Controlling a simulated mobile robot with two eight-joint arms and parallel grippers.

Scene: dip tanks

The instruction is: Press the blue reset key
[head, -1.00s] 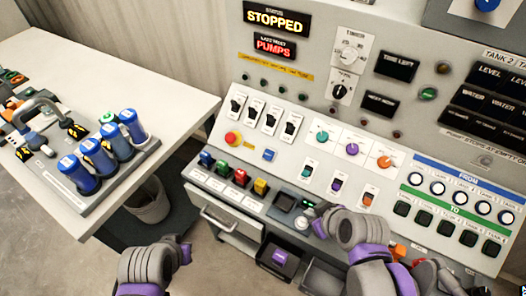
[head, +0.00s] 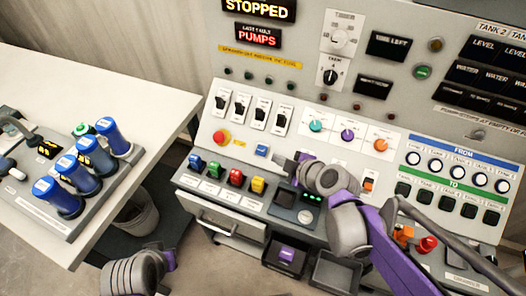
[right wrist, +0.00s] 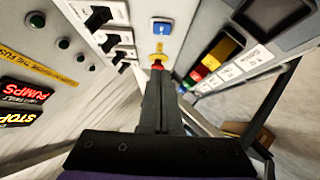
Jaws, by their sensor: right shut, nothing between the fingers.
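A small square blue key (head: 262,150) is set in the sloped panel, right of the red mushroom button (head: 221,137). It also shows in the right wrist view (right wrist: 162,27), at the top, beyond the fingertips. My right gripper (head: 282,165) is in front of the panel, just right of and slightly below the key. In the right wrist view its dark fingers (right wrist: 158,72) are together and empty, with the red button partly hidden behind their tips. I see no contact with the key.
Blue, green, red and yellow (head: 258,185) block keys line the ledge below. Black rocker switches (head: 260,113) stand above. Several blue-capped cylinders (head: 116,138) stand on the left table. Open bins (head: 335,271) are under the console.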

